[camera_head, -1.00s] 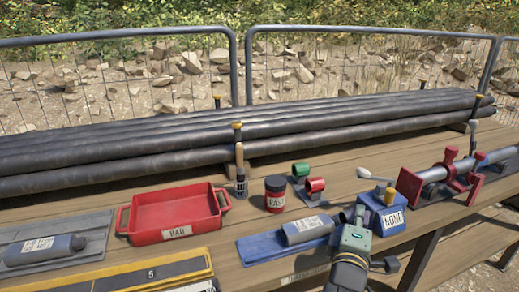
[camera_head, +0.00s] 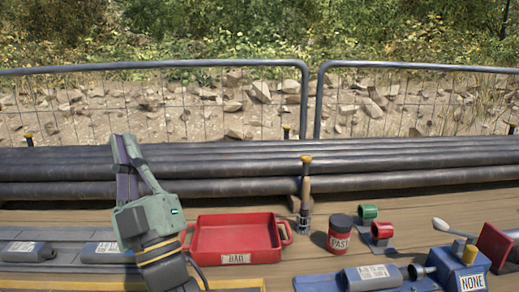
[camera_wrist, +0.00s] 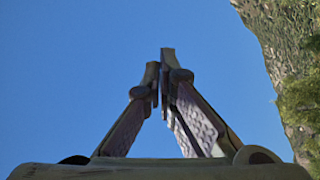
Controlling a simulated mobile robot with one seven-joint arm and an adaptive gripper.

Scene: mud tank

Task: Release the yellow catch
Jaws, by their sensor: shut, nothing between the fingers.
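A blue block (camera_head: 462,268) with the label "NONE" stands at the lower right of the head view. A short yellow piece (camera_head: 469,253) sits on it; I cannot tell for sure that this is the catch. A grey lever with a pale knob (camera_head: 441,225) rises beside it. My gripper (camera_head: 122,142) is at the left, far from the blue block, with its fingers pointing up. It is shut and empty. In the wrist view its fingertips (camera_wrist: 161,62) meet against blue sky.
A red tray (camera_head: 236,240) labelled "BAD" stands right of my arm. Grey bottles (camera_head: 28,251) lie on the left. A red "PAST" pot (camera_head: 340,235), a brush (camera_head: 305,200) and green and red clips (camera_head: 375,222) stand between tray and block. Black pipes (camera_head: 230,167) and a fence lie behind.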

